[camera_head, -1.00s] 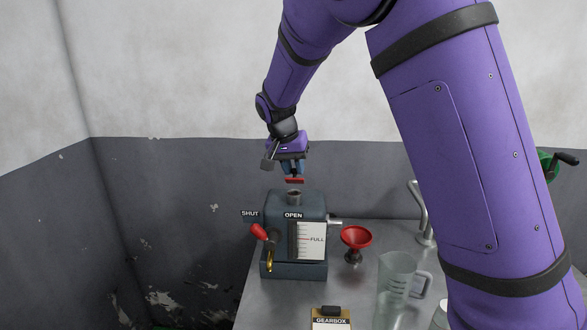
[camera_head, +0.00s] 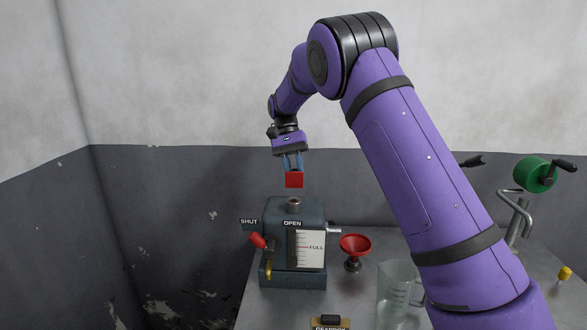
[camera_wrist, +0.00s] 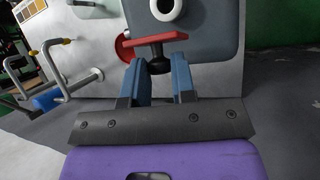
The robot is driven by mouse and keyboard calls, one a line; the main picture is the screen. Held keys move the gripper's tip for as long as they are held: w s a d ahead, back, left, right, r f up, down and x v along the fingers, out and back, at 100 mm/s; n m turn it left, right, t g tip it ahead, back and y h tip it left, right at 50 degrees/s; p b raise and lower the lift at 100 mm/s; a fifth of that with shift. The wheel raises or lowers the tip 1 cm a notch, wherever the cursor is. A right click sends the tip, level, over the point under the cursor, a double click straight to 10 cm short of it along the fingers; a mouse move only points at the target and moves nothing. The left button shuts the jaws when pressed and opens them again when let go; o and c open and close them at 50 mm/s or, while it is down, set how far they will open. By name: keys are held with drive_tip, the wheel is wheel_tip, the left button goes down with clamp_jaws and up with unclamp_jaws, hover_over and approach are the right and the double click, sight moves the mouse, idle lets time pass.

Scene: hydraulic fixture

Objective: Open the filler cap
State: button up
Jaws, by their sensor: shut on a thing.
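The red filler cap (camera_head: 294,180) is in my gripper (camera_head: 293,163), held in the air above the grey-blue gearbox housing (camera_head: 292,277). The cap is off the filler neck (camera_head: 295,203), whose round mouth is open below it with a gap between. In the wrist view the cap (camera_wrist: 155,44) shows as a red bar, tilted, with a dark knob (camera_wrist: 158,64) between the blue fingers. The pale ring of the filler mouth (camera_wrist: 168,9) shows beyond it. The fingers are shut on the cap's knob.
A red-handled valve (camera_head: 258,241) is on the housing's left, and a FULL gauge (camera_head: 311,248) is on its front. A red funnel (camera_head: 355,244) and clear jug (camera_head: 396,284) stand to the right. The air around the cap looks clear.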

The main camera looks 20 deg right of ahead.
drive_tip(key=shift+w+d+f+g, duration=0.1)
drive_tip(key=shift+w+g, duration=0.15)
drive_tip(key=shift+g, duration=0.05)
idle(0.4)
drive_tip(key=o, duration=0.9)
drive_tip(key=v, duration=0.7)
drive_tip(key=shift+w+d, duration=0.1)
drive_tip(key=shift+w, duration=0.15)
